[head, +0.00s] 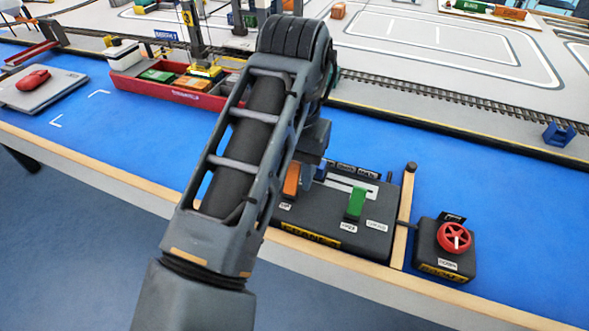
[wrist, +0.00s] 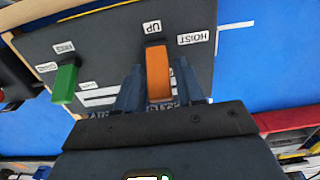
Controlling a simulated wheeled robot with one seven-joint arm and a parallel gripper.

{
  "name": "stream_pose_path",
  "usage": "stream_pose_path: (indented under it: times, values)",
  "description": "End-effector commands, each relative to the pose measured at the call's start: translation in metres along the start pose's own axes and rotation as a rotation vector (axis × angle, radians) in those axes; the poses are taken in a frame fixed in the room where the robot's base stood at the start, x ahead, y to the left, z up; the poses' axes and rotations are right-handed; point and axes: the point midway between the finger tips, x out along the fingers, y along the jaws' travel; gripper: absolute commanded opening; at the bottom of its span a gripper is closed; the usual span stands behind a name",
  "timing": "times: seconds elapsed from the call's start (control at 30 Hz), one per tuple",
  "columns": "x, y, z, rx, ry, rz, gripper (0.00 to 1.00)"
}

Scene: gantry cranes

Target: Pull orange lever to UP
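The orange lever (head: 291,181) stands on the dark crane control box (head: 340,236), partly hidden by my arm in the head view. In the wrist view the orange lever (wrist: 158,72) lies between the two fingers of my gripper (wrist: 160,85), with one finger on each side. Narrow gaps seem to show beside the lever, so the fingers look open around it. The UP label (wrist: 152,27) is at the lever's far end in the wrist view, with the HOIST label (wrist: 193,38) beside it. Lettering nearer my gripper is partly covered.
A green lever (head: 356,203) stands on the same box, right of the orange one in the head view. A wooden strip (head: 404,215) borders the box; beyond it is a smaller box with a red wheel (head: 454,237). A red barge (head: 130,85) lies further back.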

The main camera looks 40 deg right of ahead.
Motion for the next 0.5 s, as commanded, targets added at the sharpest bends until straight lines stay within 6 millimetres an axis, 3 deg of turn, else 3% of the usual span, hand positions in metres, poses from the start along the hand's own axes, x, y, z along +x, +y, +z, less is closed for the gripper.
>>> stream_pose_path:
  times: [0.37, 0.5]
  values:
    - [0.0000, 0.0000, 0.0000, 0.000, 0.000, 0.000, 0.01]
    - [0.0002, 0.0000, 0.0001, 0.000, 0.002, 0.000, 0.00]
